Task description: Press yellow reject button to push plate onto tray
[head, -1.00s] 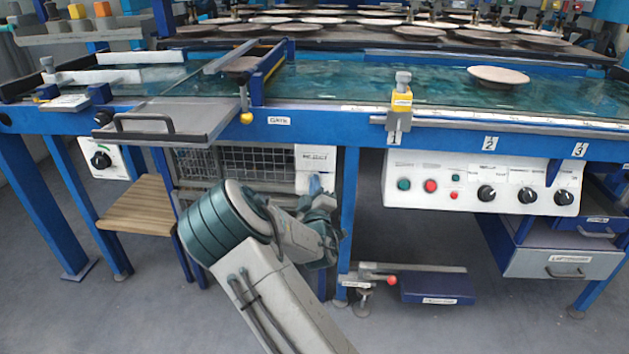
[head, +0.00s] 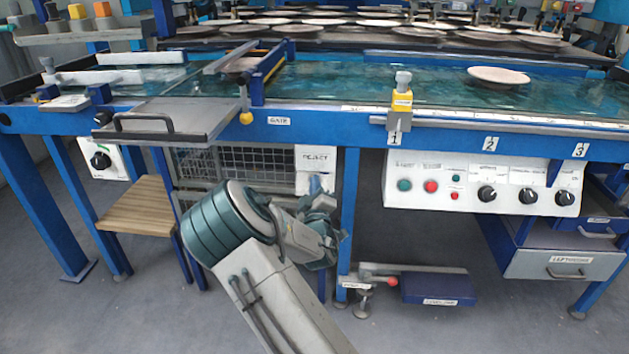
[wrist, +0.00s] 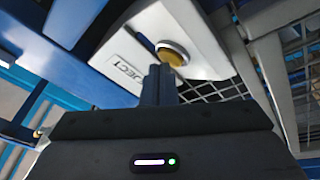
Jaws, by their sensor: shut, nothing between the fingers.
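The yellow reject button (wrist: 172,56) sits in a pale ring on the white panel labelled REJECT (wrist: 125,52). In the head view this panel (head: 312,158) is below the gate, and my arm hides the button. My gripper (wrist: 160,72) is shut and empty, its fingertips right at the button's lower edge in the wrist view; I cannot tell whether they touch it. A plate (head: 241,66) lies at the gate, partly hidden by the rails. The grey tray (head: 190,116) with a dark handle is at the front edge, left of the gate, and looks empty.
Another plate (head: 498,76) lies on the wet blue-green bed at the right. A control panel (head: 480,185) with knobs and buttons hangs right of the reject panel. A wire mesh (head: 240,162) and a blue table leg (head: 347,225) flank my gripper.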

